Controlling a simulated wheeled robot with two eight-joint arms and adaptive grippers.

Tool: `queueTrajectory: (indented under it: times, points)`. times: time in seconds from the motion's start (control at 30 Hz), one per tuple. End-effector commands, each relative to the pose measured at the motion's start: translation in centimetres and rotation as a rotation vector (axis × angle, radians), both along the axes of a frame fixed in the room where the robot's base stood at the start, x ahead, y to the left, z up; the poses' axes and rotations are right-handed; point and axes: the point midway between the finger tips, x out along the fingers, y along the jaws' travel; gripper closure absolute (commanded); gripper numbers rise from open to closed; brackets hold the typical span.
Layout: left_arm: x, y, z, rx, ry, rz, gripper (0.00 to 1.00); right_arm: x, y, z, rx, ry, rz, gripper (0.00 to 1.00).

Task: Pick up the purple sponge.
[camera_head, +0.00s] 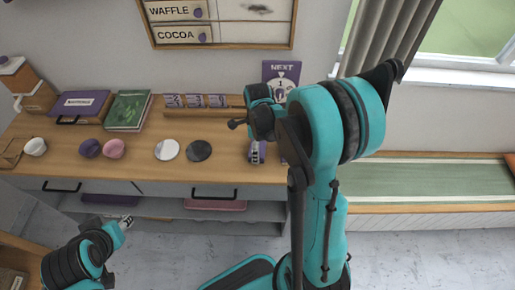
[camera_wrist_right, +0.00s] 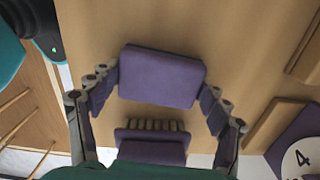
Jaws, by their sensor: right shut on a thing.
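The purple sponge (camera_wrist_right: 162,77) is a rounded block in the right wrist view, between the two fingers of my right gripper (camera_wrist_right: 157,95). The fingers close on its left and right ends. The counter surface is behind it; I cannot tell whether the sponge touches it. In the head view my right gripper (camera_head: 257,152) is near the counter's front edge, and the sponge is not clearly visible there. My left gripper (camera_head: 126,222) is low at the left, in front of the counter, away from the sponge; its finger opening is too small to judge.
A purple brush-like object (camera_wrist_right: 150,145) is just below the sponge in the right wrist view. White and black discs (camera_head: 198,150), pink and purple cups (camera_head: 114,149), and a green book (camera_head: 128,111) are on the counter. A wooden rack (camera_head: 205,113) stands behind. Bare counter separates them.

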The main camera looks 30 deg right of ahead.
Motion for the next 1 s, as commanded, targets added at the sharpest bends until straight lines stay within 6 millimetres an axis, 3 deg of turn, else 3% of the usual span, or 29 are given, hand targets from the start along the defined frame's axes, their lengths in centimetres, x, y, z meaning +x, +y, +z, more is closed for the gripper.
queueTrajectory:
  times: [0.17,0.33,0.7,1.0]
  points:
    - [0.0,0.0,0.7,0.000,0.000,0.000,0.60,0.0,0.0,1.4,0.000,0.000,0.000,0.43]
    - [0.0,0.0,2.3,0.000,0.000,0.000,0.60,0.0,0.0,4.8,0.000,0.000,0.000,0.43]
    - [0.0,0.0,4.4,0.000,0.000,0.000,0.60,-6.5,-4.5,8.9,0.000,0.000,-0.004,0.43]
    - [0.0,0.0,5.3,0.000,0.000,0.000,0.60,-9.2,-6.4,10.8,0.000,0.000,-0.002,0.43]
